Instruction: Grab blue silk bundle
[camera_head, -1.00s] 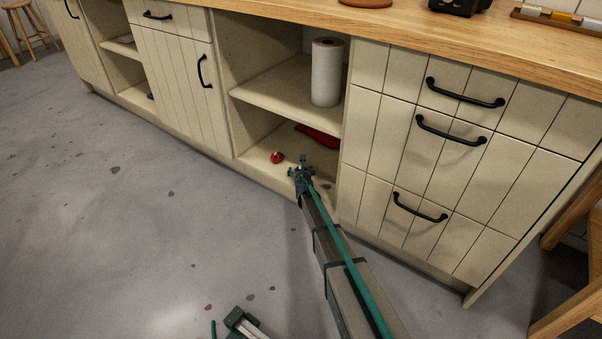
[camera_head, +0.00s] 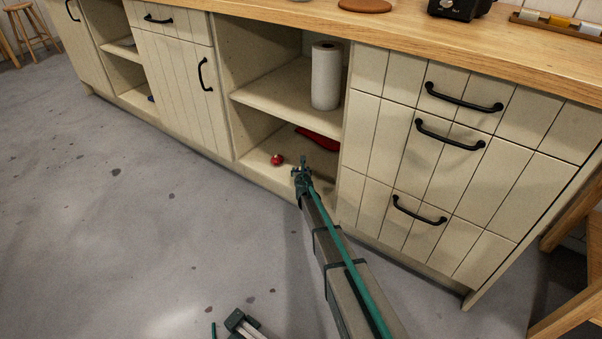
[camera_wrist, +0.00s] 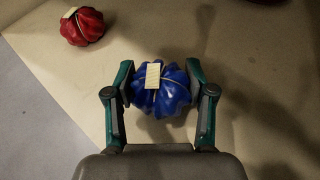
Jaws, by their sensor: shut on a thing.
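The blue silk bundle (camera_wrist: 160,92) is a ridged round bundle with a pale tag and a thin light tie. In the wrist view it sits between the two fingers of my gripper (camera_wrist: 160,90), which is shut on it. In the head view my gripper (camera_head: 301,170) is at the lower shelf of the open cabinet section, and the blue bundle is hidden there. I cannot tell whether the bundle rests on the shelf or is just above it.
A red bundle (camera_wrist: 82,26) with a pale tag lies to the left on the lower shelf (camera_head: 262,168). A dark red flat object (camera_head: 318,138) lies farther back. A paper roll (camera_head: 326,76) stands on the shelf above. Drawers with black handles (camera_head: 419,208) flank the opening on the right.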

